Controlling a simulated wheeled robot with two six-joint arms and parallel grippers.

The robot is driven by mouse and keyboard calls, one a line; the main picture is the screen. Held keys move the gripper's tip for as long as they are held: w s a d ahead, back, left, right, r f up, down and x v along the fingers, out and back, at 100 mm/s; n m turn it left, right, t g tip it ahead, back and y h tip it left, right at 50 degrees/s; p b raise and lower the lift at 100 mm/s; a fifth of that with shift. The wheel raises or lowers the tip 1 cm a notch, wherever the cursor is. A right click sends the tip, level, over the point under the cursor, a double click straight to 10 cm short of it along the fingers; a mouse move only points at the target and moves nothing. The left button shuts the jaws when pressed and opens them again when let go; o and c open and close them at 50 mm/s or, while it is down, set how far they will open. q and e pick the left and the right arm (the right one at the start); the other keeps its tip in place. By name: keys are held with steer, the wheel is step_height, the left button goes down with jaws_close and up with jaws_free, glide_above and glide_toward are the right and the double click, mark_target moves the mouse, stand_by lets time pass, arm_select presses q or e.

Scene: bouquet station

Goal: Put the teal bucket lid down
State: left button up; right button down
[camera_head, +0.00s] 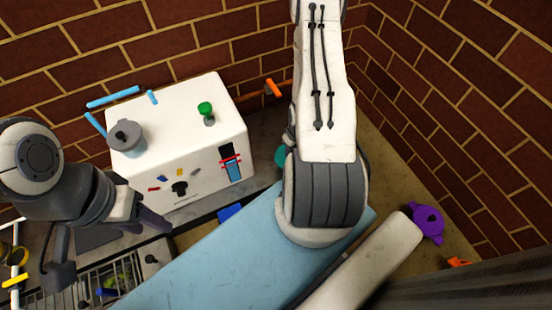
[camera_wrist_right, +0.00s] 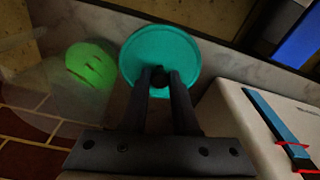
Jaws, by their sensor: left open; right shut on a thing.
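The teal bucket lid (camera_wrist_right: 160,50) is a round disc with a dark knob (camera_wrist_right: 160,78) in the right wrist view. My right gripper (camera_wrist_right: 160,80) is shut on this knob. The lid is over or near a pale marbled edge; I cannot tell whether it touches anything. In the head view only a small teal part (camera_head: 281,155) shows beside my right arm, which hides the rest and the right gripper. My left gripper (camera_head: 150,218) is open and empty, in front of the white box.
A white box (camera_head: 185,150) with a grey pot (camera_head: 127,138) and green knob (camera_head: 206,110) stands by the brick wall. A bright green round thing (camera_wrist_right: 90,65) shows in something translucent beside the lid. A wire rack (camera_head: 75,285) and purple object (camera_head: 428,222) lie at the sides.

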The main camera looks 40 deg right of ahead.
mark_target(278, 153)
steer(key=w+f, duration=0.1)
steer(key=w+a+f+b, duration=0.1)
steer(key=w, duration=0.1)
steer(key=w+a+f, duration=0.1)
steer(key=shift+w+a+f+b, duration=0.1)
steer(key=shift+w+f+b, duration=0.05)
steer(key=shift+w+b, duration=0.2)
step_height(278, 153, down, 4)
steer(key=b, duration=0.3)
steer(key=c, duration=0.7)
jaws_free()
steer(key=shift+f, duration=0.1)
